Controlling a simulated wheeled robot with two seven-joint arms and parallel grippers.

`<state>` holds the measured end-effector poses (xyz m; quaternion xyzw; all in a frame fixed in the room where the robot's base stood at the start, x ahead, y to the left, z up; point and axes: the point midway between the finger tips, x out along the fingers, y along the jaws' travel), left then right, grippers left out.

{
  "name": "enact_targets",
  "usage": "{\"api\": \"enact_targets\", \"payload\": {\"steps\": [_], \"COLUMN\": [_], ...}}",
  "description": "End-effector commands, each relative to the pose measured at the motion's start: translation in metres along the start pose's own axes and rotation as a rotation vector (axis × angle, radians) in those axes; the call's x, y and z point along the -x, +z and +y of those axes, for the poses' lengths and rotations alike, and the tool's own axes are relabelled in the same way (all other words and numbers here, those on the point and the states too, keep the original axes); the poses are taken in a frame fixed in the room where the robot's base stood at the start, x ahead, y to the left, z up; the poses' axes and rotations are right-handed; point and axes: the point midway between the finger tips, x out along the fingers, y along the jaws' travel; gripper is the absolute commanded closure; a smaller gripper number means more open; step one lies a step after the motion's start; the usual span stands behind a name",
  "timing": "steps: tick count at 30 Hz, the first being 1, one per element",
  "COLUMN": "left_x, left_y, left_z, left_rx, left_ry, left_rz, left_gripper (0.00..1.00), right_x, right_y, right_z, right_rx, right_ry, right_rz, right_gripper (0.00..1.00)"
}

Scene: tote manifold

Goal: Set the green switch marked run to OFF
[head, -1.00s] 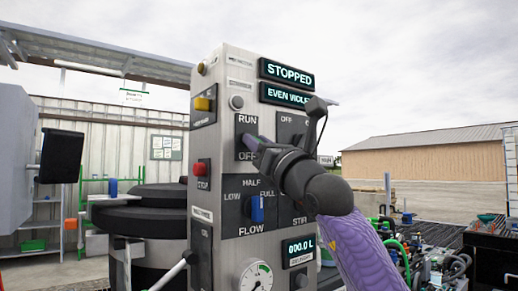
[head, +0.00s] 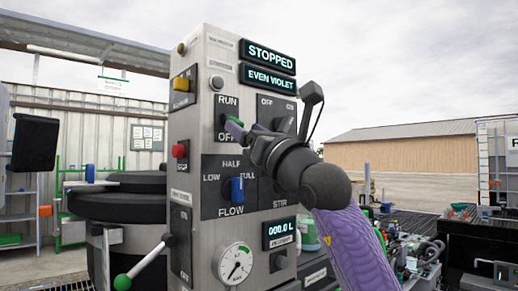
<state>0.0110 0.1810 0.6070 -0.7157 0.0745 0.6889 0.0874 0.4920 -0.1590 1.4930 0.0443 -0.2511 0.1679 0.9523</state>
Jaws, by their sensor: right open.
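The green switch (head: 233,120) sits on the dark RUN/OFF plate (head: 222,106) at the upper left of the steel control panel. Only a small green part of it shows, just below the word RUN. The rest, and the OFF label in part, is covered by my gripper, so I cannot tell its setting. My right gripper (head: 238,130) reaches in from the right with its purple fingers at the switch. It is open; whether it touches the switch is unclear. My left gripper is not in view.
The panel's displays (head: 270,60) read STOPPED and EVEN VIOLET. A blue selector (head: 237,190) sits below the switch, and a second switch plate (head: 280,110) lies behind my gripper. A red stop button (head: 180,150), a gauge (head: 233,263) and a green-knobbed lever (head: 122,282) are near.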

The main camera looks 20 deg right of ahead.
Motion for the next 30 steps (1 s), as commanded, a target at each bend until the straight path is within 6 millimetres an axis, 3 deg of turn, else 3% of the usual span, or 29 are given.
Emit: {"api": "enact_targets", "payload": {"steps": [3, 9, 24, 27, 29, 30], "left_x": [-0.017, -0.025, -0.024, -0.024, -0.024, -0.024], "left_y": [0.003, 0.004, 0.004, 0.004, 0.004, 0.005], "left_z": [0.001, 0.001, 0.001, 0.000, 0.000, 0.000], "left_rx": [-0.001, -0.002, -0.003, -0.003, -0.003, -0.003], "left_ry": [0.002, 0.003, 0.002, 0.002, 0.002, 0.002], "left_rz": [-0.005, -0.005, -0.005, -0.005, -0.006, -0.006], "left_gripper": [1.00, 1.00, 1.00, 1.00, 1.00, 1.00], "right_x": [0.032, 0.064, 0.068, 0.071, 0.082, 0.095], "right_y": [-0.006, -0.003, -0.002, -0.026, -0.051, -0.066], "right_z": [-0.001, -0.001, 0.002, 0.023, 0.048, 0.062], "right_rx": [0.002, 0.001, -0.006, -0.110, -0.284, -0.453], "right_ry": [-0.001, -0.001, 0.008, 0.123, 0.255, 0.334], "right_rz": [0.000, 0.001, -0.001, -0.017, -0.060, -0.108], "right_gripper": [0.35, 0.35, 0.35, 0.35, 0.35, 0.35]}}
